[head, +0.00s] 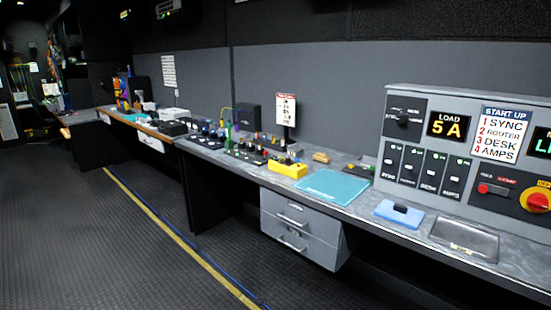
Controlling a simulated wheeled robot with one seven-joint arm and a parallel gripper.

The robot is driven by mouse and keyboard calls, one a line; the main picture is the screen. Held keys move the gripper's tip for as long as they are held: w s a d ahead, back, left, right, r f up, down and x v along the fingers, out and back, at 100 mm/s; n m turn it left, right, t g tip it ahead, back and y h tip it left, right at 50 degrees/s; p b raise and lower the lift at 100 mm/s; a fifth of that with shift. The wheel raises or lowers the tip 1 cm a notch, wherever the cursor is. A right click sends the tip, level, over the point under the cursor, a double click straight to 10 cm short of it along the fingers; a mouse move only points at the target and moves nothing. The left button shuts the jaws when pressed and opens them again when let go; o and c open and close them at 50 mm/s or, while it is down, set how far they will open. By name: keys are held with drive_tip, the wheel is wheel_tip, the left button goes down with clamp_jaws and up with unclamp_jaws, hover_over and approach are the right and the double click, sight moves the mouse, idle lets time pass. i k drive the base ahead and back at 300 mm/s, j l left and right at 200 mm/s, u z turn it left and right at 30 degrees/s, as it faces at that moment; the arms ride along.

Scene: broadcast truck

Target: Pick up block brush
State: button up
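A small tan, wood-coloured block (321,157) lies on the grey counter (355,212), behind the teal mat (333,187). It looks like the block brush, but it is too small to make out bristles. A yellow block-shaped holder (288,170) stands to its left, nearer the counter's front edge, with small dark items at its back. My gripper is not in view.
A blue pad with a black piece (400,212) and a shallow metal tray (464,240) lie before the control panel (470,150). A small sign (286,108) stands behind the yellow holder. Drawers (298,228) hang under the counter. The floor (130,250) is open at left.

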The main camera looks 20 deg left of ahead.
sight(321, 157)
drive_tip(key=u, duration=0.5)
drive_tip(key=z, duration=1.2)
drive_tip(key=u, duration=1.2)
drive_tip(key=i+j, duration=0.15)
drive_tip(key=i, duration=0.3)
drive_tip(key=i+j, duration=0.15)
drive_tip(key=i, duration=0.3)
drive_tip(key=i+j, duration=0.15)
drive_tip(key=i, duration=0.3)
